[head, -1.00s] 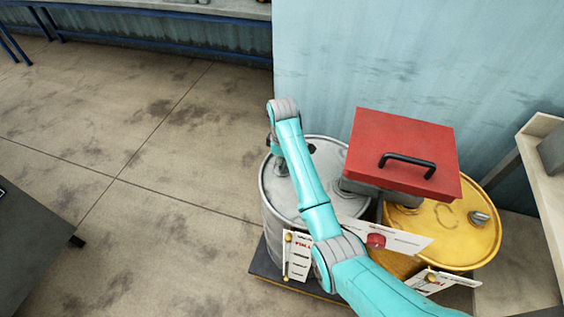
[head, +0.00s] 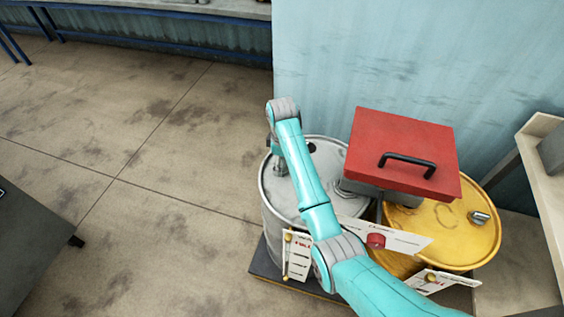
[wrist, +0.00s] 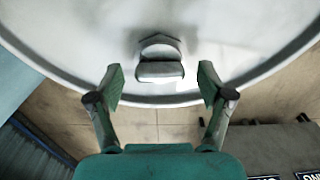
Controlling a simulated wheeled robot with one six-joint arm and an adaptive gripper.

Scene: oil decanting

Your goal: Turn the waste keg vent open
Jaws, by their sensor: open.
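A grey steel drum (head: 300,210) stands left of a yellow drum (head: 466,243); I cannot tell from markings which is the waste keg. In the wrist view, a small grey vent fitting (wrist: 160,69) with a flat tab stands on the grey drum's pale lid (wrist: 230,35), near its rim. My gripper (wrist: 161,78) is open above the lid, with one finger on each side of the fitting and a gap on both sides. It holds nothing. In the head view my arm hides part of the lid and the fitting is hard to make out.
A red box (head: 402,140) with a black handle sits above and between the drums. White tags (head: 298,256) hang at their fronts. A dark base (head: 266,262) lies under them. A blue wall (head: 420,60) is behind, a shelf (head: 545,160) at right.

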